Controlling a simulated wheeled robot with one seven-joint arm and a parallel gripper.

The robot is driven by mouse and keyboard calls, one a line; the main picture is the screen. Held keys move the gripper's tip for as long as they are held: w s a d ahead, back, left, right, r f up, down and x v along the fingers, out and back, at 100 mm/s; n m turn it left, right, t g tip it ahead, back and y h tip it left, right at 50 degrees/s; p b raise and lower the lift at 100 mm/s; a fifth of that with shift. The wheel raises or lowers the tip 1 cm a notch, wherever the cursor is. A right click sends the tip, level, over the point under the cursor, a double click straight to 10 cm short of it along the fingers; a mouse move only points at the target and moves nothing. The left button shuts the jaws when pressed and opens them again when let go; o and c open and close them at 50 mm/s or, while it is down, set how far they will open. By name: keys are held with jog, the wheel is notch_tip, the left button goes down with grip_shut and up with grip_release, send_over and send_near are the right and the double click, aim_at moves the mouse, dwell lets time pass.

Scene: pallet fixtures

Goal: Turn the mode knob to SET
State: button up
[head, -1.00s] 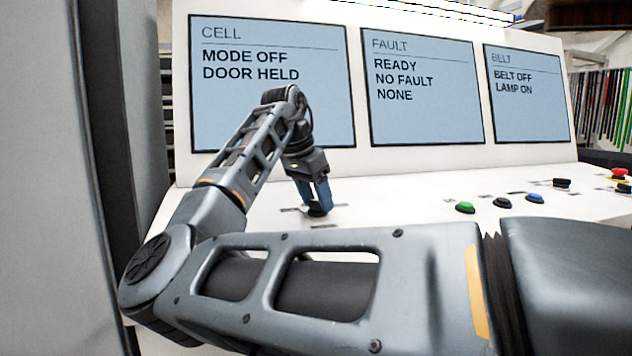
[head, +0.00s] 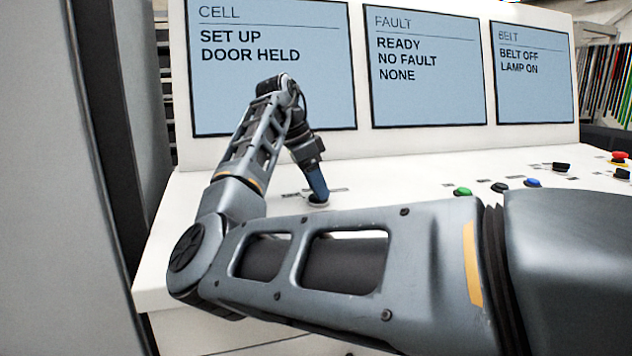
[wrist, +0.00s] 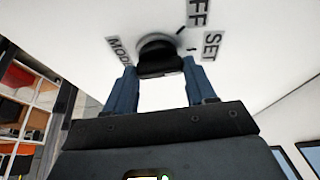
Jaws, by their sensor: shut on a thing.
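The black mode knob (wrist: 158,56) stands on the white console, between my two blue fingers in the wrist view. My gripper (head: 318,197) points down at the console in the head view and is shut on the knob, mostly hiding it there. The MODE label (wrist: 119,48) is left of the knob in the wrist view. The SET label (wrist: 211,47) is to its right, and the partly cut-off OFF label (wrist: 198,14) is above right. The knob's own pointer is hard to make out. The CELL screen (head: 270,85) reads SET UP and DOOR HELD.
A FAULT screen (head: 425,95) reads READY, NO FAULT, NONE. A BELT screen (head: 533,90) reads BELT OFF, LAMP ON. A green button (head: 462,191), a blue button (head: 532,182) and other controls stand to the right on the console. A grey upright panel (head: 50,200) fills the left side.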

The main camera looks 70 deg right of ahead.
jog(key=o, duration=1)
jog(key=shift+o, duration=0.2)
jog(key=v, duration=0.7)
jog(key=shift+r, duration=0.4)
